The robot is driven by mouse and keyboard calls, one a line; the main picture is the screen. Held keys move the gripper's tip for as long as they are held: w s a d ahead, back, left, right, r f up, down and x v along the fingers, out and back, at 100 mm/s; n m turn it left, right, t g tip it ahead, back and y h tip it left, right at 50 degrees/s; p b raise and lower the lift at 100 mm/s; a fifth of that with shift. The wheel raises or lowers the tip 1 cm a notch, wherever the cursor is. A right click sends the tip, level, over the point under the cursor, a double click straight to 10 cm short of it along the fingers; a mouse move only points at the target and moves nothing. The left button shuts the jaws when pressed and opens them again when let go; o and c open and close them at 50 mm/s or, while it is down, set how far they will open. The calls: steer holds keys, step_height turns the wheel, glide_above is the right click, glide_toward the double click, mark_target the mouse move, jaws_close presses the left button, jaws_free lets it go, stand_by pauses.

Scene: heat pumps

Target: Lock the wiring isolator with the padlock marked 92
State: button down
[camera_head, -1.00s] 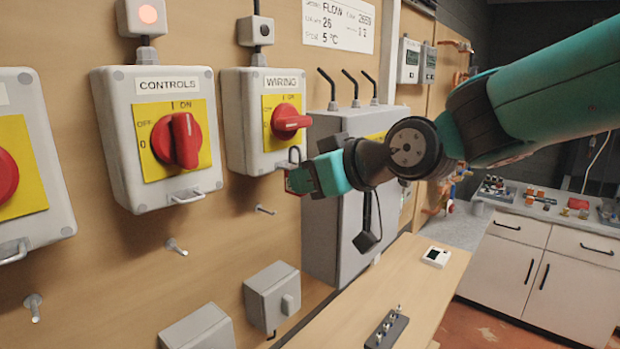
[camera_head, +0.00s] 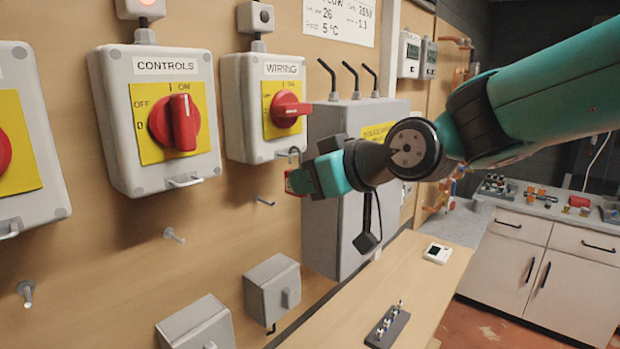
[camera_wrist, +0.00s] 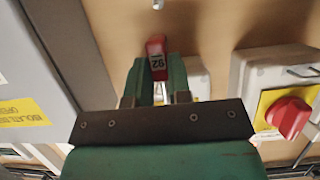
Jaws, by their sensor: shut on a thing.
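The wiring isolator (camera_head: 244,115) is a grey box on the wooden wall with a yellow plate and a red handle (camera_head: 289,109) that lies sideways. My gripper (camera_head: 302,181) is shut on the red padlock (camera_head: 292,183), just below the isolator's bottom right corner. I cannot tell whether the shackle passes through the loop. The isolator is mostly hidden behind my fingers in the wrist view.
The controls isolator (camera_head: 118,120) is to the left, its red handle upright. A tall grey cabinet (camera_head: 345,225) stands close behind my gripper. Bare wall pegs (camera_head: 174,236) and small grey boxes (camera_head: 272,285) are below. A wooden bench (camera_head: 400,285) lies lower right.

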steer(key=shift+f, duration=0.2)
steer(key=c, duration=1)
jaws_free()
steer(key=b+v, duration=0.6)
steer(key=v, duration=1.1)
steer(key=s+d+f+m+g+h, duration=0.1)
steer(key=s+f+g+h, duration=0.1)
steer(key=s+f, duration=0.3)
steer(key=s+d+f+m+g+h, duration=0.1)
steer(key=s+f, duration=0.4)
steer(key=f, duration=0.6)
steer(key=s+d+f+m+g+h+b, duration=0.1)
steer(key=s+d+f+g+h, duration=0.1)
steer(key=s+f+g, duration=0.3)
steer(key=shift+s+d+f+h, duration=0.15)
steer(key=shift+f+h, duration=0.25)
steer(key=shift+f, duration=0.4)
steer(key=shift+s+d+f+h, duration=0.15)
steer(key=shift+f+h, duration=0.25)
steer(key=shift+f, duration=0.4)
